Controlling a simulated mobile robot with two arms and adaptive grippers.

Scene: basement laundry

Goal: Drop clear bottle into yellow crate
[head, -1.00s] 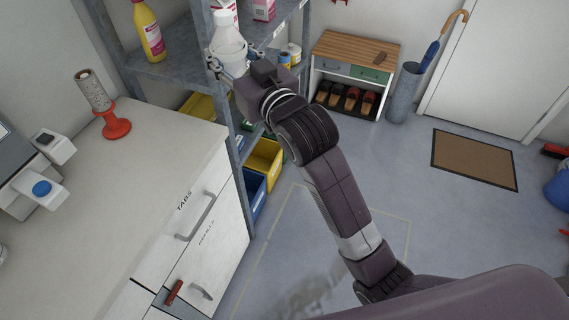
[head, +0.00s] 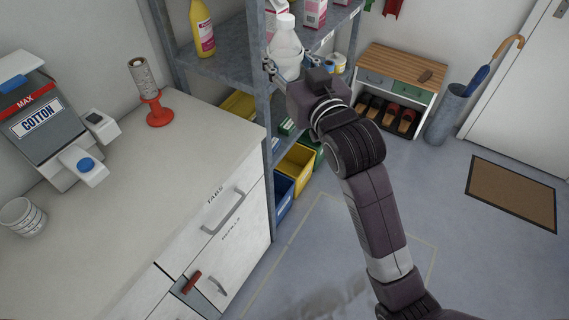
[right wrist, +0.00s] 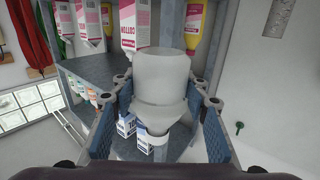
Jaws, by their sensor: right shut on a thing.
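The clear bottle (head: 286,52), pale with a white cap, is upright in my right gripper (head: 284,74), in front of the shelf rack. The right wrist view shows both finger pads of that gripper (right wrist: 163,105) on either side of the bottle (right wrist: 162,80), shut on it. A yellow crate (head: 294,172) sits low at the rack, below the bottle and beside a blue bin. Another yellow container (head: 238,106) shows partly behind the rack post. My left gripper is not in view.
The grey rack (head: 222,66) holds a yellow bottle (head: 202,28) and pink-white packages. A counter (head: 150,190) with a red roll holder (head: 158,108) stands at left. A shoe bench (head: 392,80) and umbrella stand (head: 447,112) are behind. The floor at right is mostly open.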

